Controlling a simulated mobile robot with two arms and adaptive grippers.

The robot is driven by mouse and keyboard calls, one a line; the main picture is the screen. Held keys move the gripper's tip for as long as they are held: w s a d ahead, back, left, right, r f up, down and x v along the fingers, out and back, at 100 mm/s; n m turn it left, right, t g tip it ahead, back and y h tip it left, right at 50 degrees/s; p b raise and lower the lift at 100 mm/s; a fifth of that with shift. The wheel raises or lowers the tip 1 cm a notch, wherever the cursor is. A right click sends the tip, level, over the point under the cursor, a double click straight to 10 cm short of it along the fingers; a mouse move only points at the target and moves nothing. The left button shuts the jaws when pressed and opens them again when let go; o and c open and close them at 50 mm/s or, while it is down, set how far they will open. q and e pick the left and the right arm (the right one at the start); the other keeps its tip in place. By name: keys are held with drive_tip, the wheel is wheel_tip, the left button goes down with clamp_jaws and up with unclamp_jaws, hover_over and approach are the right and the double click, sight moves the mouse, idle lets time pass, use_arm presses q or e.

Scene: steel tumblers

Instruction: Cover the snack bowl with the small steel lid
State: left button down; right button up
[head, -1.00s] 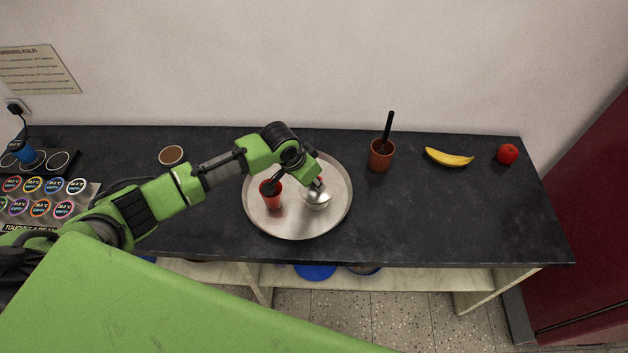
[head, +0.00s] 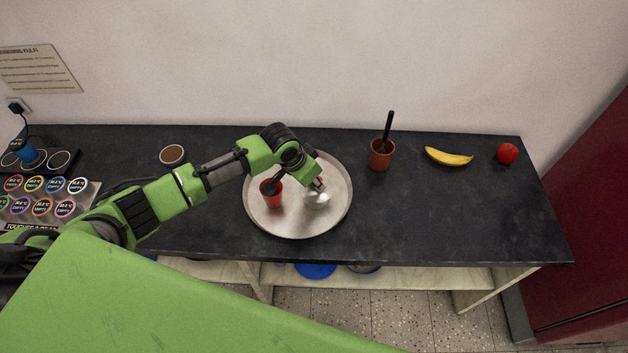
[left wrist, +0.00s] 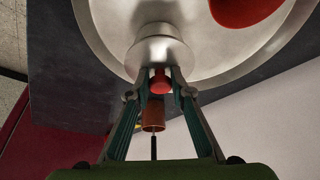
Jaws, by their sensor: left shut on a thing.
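The small steel lid (left wrist: 160,50) has a red knob (left wrist: 160,82), which sits between the fingertips of my left gripper (left wrist: 158,78) in the left wrist view. The gripper is shut on that knob. In the head view my left gripper (head: 318,184) reaches down over the right half of a round steel tray (head: 300,226), with the shiny lid (head: 317,200) right under it. I cannot tell whether lid and bowl touch. My right gripper is not in view.
A red cup (head: 272,196) with a dark utensil stands on the tray, left of the lid. A brown pot (head: 381,154) with a black handle, a banana (head: 449,157) and a red apple (head: 507,153) are to the right. A brown-filled bowl (head: 172,155) is at left.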

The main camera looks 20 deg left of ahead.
use_arm(q)
drive_tip(key=shift+f+b, duration=0.3)
drive_tip(key=shift+f, duration=0.35)
drive_tip(key=c, duration=1.7)
unclamp_jaws()
drive_tip(key=shift+r, duration=0.1)
